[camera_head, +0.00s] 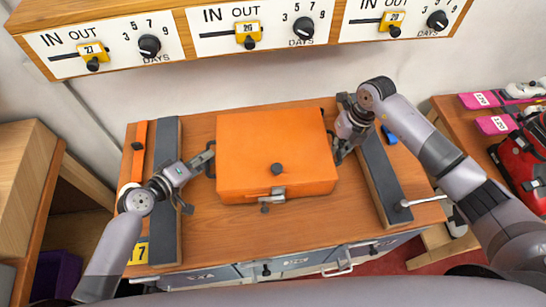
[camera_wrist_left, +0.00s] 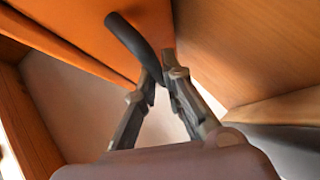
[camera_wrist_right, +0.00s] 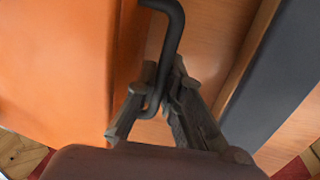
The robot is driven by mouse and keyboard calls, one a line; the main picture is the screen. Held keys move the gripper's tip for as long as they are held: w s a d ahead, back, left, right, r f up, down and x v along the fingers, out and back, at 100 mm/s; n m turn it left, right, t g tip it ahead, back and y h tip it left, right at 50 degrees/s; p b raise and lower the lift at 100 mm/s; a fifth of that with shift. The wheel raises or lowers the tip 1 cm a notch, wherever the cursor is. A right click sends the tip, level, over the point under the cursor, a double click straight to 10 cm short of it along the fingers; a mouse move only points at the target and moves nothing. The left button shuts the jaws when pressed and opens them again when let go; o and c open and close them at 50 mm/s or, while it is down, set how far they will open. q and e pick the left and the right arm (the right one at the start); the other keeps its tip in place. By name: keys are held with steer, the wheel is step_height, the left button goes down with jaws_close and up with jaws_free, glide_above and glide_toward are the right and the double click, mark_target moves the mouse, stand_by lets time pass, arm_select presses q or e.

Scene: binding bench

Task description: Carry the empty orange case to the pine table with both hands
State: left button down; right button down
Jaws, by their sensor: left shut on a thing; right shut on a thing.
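My left gripper (camera_head: 209,158) is shut on the dark handle at the case's left side; the left wrist view shows this handle (camera_wrist_left: 130,36) between the fingers. My right gripper (camera_head: 337,152) is shut on the handle at the right side, and the right wrist view shows that handle (camera_wrist_right: 172,40) between the fingers. The case's inside is hidden.
The wooden bench (camera_head: 300,219) has dark grey strips (camera_head: 383,180) on both sides and drawers in front. A panel with dials (camera_head: 265,27) hangs above the back. A wooden table (camera_head: 455,110) at the right holds pink-tagged items and a red thing. A wooden box stands at far left.

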steer(key=shift+w+r+p, duration=0.1)
steer(key=shift+r+p, duration=1.25)
steer(key=shift+r, duration=0.4)
steer(key=shift+f, duration=0.1)
